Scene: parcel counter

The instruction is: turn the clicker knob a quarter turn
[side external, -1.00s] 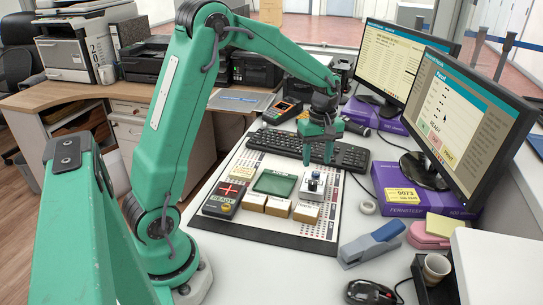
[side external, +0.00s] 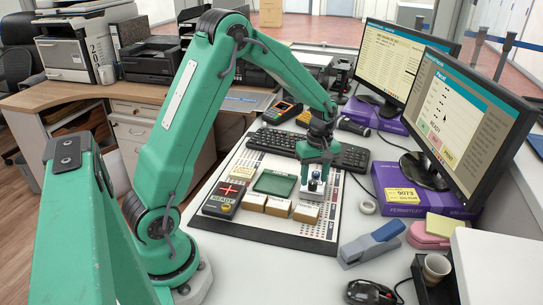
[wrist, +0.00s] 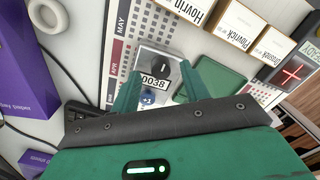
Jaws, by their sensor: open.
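The clicker (side external: 307,192) is a small pale box on the desk mat. In the wrist view it shows a round black knob (wrist: 158,67), a counter reading that looks like 0038 (wrist: 154,82) and a blue +1 button (wrist: 148,98). My gripper (wrist: 161,80) is open and empty. Its green fingers stand on either side of the clicker in the picture, with the knob seen between the tips. In the side view my gripper (side external: 315,172) is just over the clicker and hides part of it. I cannot tell whether the fingers touch the knob.
Several labelled stamp blocks (side external: 279,207), a green pad (side external: 274,183) and a black READY device (side external: 224,200) sit beside the clicker on the calendar mat (side external: 262,234). The keyboard (side external: 350,157) lies behind. A tape roll (side external: 367,208) and stapler (side external: 371,244) lie to the right.

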